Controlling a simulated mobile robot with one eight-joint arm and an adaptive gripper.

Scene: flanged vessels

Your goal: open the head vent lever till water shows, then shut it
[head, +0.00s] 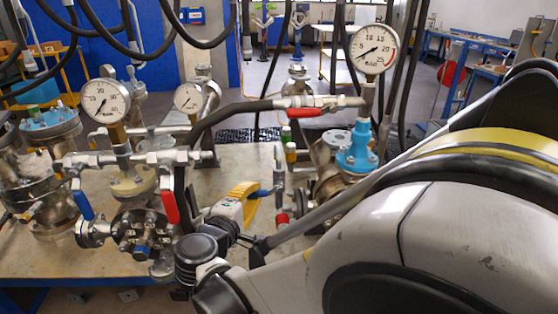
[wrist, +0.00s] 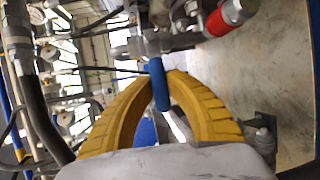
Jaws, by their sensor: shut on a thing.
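A small blue-handled lever (head: 263,193) sits on the thin pipework left of the right-hand vessel. In the wrist view the blue handle (wrist: 158,85) stands between my yellow fingers, near their tips. My gripper (head: 252,191) is shut on this handle; its fingertips in the wrist view (wrist: 170,76) close in around it. The handle's joint with its valve is partly hidden by the fingers in the head view. The right-hand vessel has a blue flanged neck (head: 357,152) and a round pressure gauge (head: 373,50). I cannot make out any water.
A red lever (head: 308,112) is on the pipe above. Another blue lever (head: 83,205) and red lever (head: 170,207) hang on the left vessels. Black hoses hang overhead. The bench (head: 95,262) has bare room in front.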

